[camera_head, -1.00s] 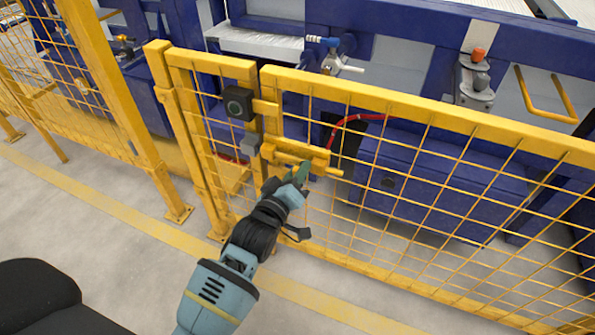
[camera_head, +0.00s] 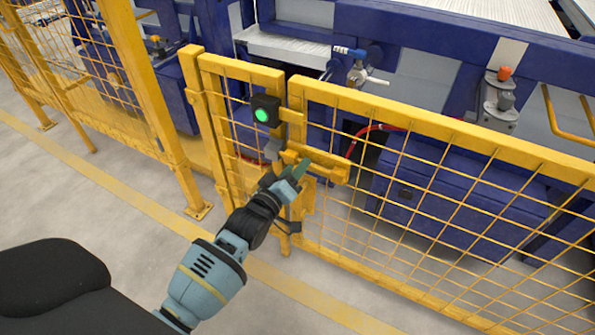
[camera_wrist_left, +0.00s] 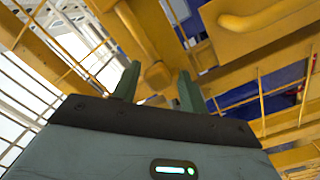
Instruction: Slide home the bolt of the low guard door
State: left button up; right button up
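The low guard door (camera_head: 440,125) is a yellow mesh panel, closed against the yellow post frame (camera_head: 240,70). Its yellow bolt housing (camera_head: 325,168) sits near the door's left edge, and no rod sticks out at its right end. The bolt's left end is partly hidden by my gripper. My left gripper (camera_head: 296,172) is at the housing's lower left. In the left wrist view its green fingers (camera_wrist_left: 158,88) stand apart, with a rounded yellow knob (camera_wrist_left: 155,75) showing between them; contact cannot be told. My right gripper is not in view.
A black switch box (camera_head: 264,112) with a lit green lamp sits on the post above the bolt. Blue machinery (camera_head: 440,195) and a red hose stand behind the mesh. Yellow fence panels (camera_head: 100,75) are at left. The grey floor in front is open.

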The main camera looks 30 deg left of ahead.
pick_arm(q)
jog(key=shift+d, duration=0.1)
jog(key=shift+s, duration=0.15)
jog(key=shift+s+f, duration=0.1)
jog(key=shift+s, duration=0.15)
jog(key=s, duration=0.2)
jog(key=s+p, duration=0.1)
jog(key=s, duration=0.4)
jog(key=shift+a, duration=0.35)
